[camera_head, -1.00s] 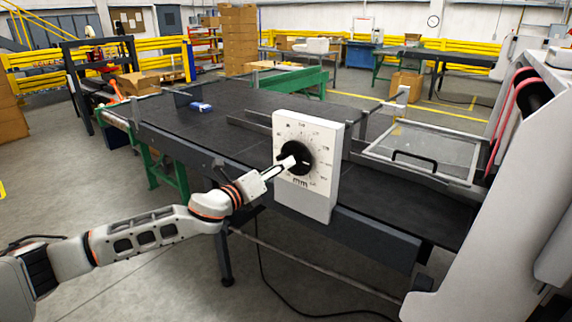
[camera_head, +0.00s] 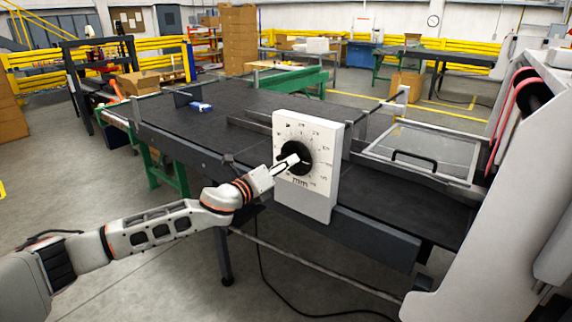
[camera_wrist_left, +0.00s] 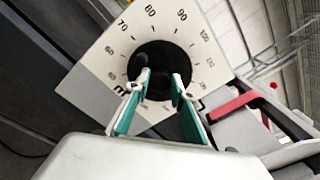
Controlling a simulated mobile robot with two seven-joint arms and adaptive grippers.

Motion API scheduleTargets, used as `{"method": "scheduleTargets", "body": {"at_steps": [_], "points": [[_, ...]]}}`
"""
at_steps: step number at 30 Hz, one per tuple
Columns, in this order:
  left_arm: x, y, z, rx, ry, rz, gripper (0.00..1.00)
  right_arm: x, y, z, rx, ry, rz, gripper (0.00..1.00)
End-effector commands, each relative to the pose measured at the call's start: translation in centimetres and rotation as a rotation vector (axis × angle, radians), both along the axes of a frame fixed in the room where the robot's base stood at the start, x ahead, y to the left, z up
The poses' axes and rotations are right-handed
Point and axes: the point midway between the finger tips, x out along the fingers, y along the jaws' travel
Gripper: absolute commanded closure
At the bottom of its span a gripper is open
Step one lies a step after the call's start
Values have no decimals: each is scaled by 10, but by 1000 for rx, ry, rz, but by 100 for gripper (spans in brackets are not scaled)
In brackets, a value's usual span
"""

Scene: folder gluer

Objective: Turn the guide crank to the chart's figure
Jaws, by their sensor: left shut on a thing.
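The guide crank is a round black knob (camera_head: 297,156) on a white dial plate (camera_head: 315,205) marked with figures and "mm". The plate stands at the near side of the machine's dark table. My left gripper (camera_head: 292,160) is at the knob, shut on its grip. In the left wrist view my left gripper (camera_wrist_left: 158,92) has its two green-lined fingers on either side of the dark crank (camera_wrist_left: 160,70). The dial figures 60, 70, 80 and 90 read around it. The pointer cannot be made out. No chart is legible. My right gripper is not in view.
A black table bed (camera_head: 240,105) extends behind the dial, with a small blue-and-white item (camera_head: 200,107) on it. A clear guard with a black handle (camera_head: 414,160) lies to the right. A large white machine housing (camera_head: 500,220) fills the right side.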

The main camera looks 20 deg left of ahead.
Motion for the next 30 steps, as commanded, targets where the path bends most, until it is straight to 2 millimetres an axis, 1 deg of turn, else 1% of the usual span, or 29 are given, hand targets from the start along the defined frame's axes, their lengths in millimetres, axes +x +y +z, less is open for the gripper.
{"method": "scheduleTargets", "body": {"at_steps": [8,14,23,25,30], "points": [[0,0,0,-95,36,2,98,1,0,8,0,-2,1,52],[0,1,0,-243,90,2,98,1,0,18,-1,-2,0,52],[0,1,0,-510,187,2,98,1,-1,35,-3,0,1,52],[0,0,-1,-574,212,2,98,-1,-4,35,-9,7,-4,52],[0,0,-1,-725,266,2,98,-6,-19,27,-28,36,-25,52]]}}
